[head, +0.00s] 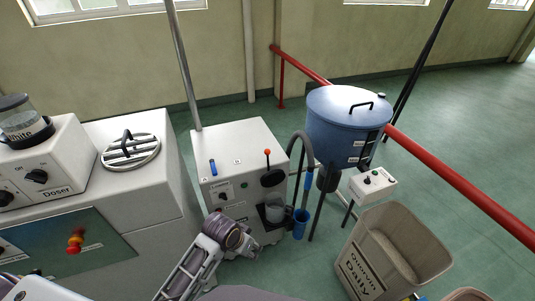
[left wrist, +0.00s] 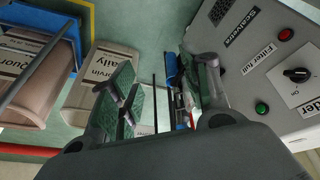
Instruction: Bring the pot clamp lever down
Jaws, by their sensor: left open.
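The lever with a red ball knob (head: 267,153), which I take as the pot clamp lever, stands upright at the front top edge of the white cabinet (head: 238,140). Below it are a dark round cap (head: 272,178) and a clear pot (head: 273,209) with a dark handle at the cabinet's front. My left gripper (head: 247,244) is low in front of the cabinet, below and left of the lever and apart from it. The left wrist view shows its two fingers (left wrist: 165,85) spread with nothing held. I cannot make out the lever there. My right gripper is not in view.
A blue drum (head: 345,125) and a small white control box (head: 372,184) stand to the right. A grey bin (head: 405,245) stands at front right. A blue cup (head: 300,222) and hoses hang beside the cabinet. A large machine (head: 130,200) fills the left.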

